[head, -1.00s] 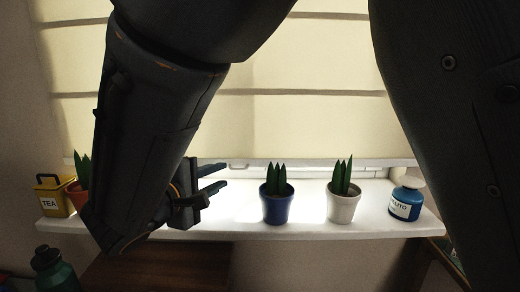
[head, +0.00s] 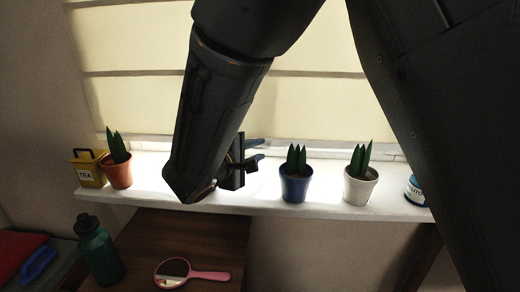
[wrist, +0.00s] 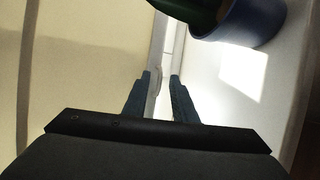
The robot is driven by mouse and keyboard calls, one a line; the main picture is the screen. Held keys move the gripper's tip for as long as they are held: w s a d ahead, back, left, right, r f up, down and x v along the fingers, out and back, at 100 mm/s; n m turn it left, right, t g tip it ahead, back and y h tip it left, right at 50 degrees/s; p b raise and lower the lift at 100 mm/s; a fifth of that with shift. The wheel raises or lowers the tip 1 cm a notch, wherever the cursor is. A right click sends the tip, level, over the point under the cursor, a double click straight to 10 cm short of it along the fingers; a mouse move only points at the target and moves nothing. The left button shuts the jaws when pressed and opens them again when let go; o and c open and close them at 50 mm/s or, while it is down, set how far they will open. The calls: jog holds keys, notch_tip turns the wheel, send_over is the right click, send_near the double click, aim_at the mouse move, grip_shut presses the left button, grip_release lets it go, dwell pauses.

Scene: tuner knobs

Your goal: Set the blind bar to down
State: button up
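The blind (head: 320,105) is pale cream with darker cross bands, and its pale bottom bar (head: 335,148) hangs just above the white window sill at the back. My gripper (head: 256,152) is in front of the bar, left of the blue pot, with its two dark fingers apart. In the wrist view the gripper (wrist: 160,76) is open, and the pale bar (wrist: 158,38) runs up the picture from between the fingertips. A small pale tab on it shows near the gap. I cannot tell whether the fingers touch it. My arm hides the bar's left part.
The sill (head: 225,203) holds a yellow tea tin (head: 88,172), an orange potted plant (head: 118,173), a blue pot (head: 296,188), a white pot (head: 359,188) and a blue-white jar (head: 414,190). Below are a green bottle (head: 97,250) and a pink mirror (head: 210,275).

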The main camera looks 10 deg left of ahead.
grip_shut()
dwell(1.4)
